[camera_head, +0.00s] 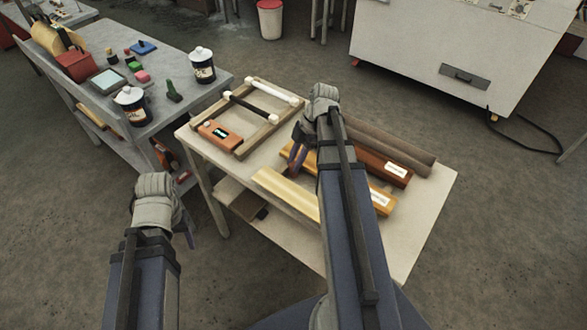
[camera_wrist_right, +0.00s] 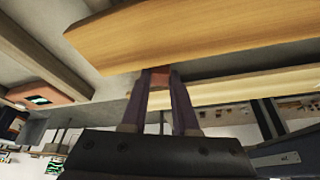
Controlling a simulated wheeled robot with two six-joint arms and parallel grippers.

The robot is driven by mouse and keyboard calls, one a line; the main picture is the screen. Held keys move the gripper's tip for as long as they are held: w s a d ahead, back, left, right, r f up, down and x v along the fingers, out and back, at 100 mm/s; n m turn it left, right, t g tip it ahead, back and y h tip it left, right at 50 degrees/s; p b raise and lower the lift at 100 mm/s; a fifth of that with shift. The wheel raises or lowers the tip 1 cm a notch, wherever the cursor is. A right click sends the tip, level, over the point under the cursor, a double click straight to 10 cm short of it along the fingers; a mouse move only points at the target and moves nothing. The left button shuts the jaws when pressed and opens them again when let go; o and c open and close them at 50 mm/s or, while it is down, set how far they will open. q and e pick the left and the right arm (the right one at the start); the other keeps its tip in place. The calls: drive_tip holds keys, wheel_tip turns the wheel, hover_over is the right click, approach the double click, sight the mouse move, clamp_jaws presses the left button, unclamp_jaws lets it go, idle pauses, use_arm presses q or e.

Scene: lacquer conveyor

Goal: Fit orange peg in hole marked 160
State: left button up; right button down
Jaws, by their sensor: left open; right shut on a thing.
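My right gripper (camera_head: 297,157) is over the pale work table, at the left end of the labelled wooden bars. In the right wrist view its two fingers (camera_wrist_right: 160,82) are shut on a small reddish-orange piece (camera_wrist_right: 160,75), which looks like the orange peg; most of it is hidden. A yellow-brown bar (camera_head: 380,200) and a red-brown bar (camera_head: 397,180) each carry a white label, too small to read. No hole or 160 mark can be made out. My left gripper (camera_head: 178,238) is open and empty, low beside the table's left side.
A wooden frame (camera_head: 243,150) with white and black rods and an orange box (camera_head: 219,135) with a dark display lie at the table's left. A pale yellow bar (camera_head: 287,193) lies in front. A grey bench (camera_head: 180,60) holds cans and small items. The table's right front corner (camera_head: 425,215) is bare.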

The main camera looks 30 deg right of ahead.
use_arm(q)
wheel_tip(320, 180, up, 10)
drive_tip(key=p, duration=1)
use_arm(e)
wheel_tip(320, 180, up, 10)
use_arm(q)
drive_tip(key=shift+c, duration=0.2)
